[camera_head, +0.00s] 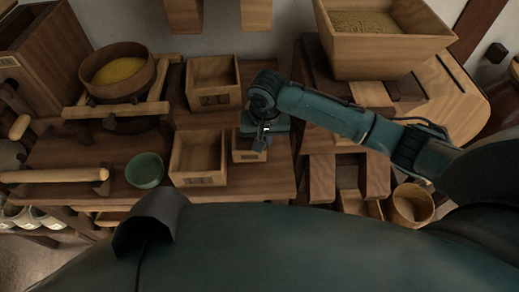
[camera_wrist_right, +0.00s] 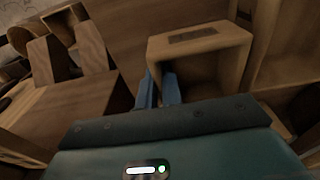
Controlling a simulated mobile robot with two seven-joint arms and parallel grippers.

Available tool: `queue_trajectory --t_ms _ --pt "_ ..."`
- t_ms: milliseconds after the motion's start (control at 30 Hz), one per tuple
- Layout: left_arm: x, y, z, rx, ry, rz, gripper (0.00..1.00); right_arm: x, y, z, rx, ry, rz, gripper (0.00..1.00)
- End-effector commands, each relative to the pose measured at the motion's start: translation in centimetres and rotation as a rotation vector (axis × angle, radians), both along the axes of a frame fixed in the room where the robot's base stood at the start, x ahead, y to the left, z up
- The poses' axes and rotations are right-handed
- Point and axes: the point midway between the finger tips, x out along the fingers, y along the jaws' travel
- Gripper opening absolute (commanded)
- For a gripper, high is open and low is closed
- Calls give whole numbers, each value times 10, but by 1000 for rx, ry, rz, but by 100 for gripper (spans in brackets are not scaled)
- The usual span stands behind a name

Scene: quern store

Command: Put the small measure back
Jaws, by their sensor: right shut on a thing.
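The small measure (camera_head: 249,156), a small open wooden box, is at the middle of the dark wooden bench, just right of a larger box. My right gripper (camera_head: 262,142) reaches over it from the right and partly hides it. In the right wrist view the measure (camera_wrist_right: 208,43) shows its open top and a dark label plate on one side. My right gripper's blue fingers (camera_wrist_right: 159,90) are shut on its near left wall, one on each side. Whether the measure touches the bench cannot be told. My left gripper is not in view.
A middle-sized open box (camera_head: 198,178) stands close left of the measure, and another box (camera_head: 213,96) stands behind. A green bowl (camera_head: 145,170) and a quern with yellow grain (camera_head: 118,72) are further left. A large grain hopper (camera_head: 385,50) stands at the back right.

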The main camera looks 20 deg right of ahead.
Motion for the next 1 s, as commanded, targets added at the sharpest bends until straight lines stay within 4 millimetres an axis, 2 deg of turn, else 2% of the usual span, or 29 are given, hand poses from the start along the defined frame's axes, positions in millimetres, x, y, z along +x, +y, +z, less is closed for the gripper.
queue_trajectory --t_ms 167,367,700,733,1000 --pt "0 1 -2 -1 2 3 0 0 0 -14 0 -1 1 0" --pt "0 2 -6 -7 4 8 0 0 0 -41 0 -1 1 0" --pt "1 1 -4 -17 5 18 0 0 0 -44 1 -1 1 0" --pt "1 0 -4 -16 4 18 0 0 0 -45 1 -1 1 8" --pt "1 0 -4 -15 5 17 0 0 0 -44 0 -2 1 29"
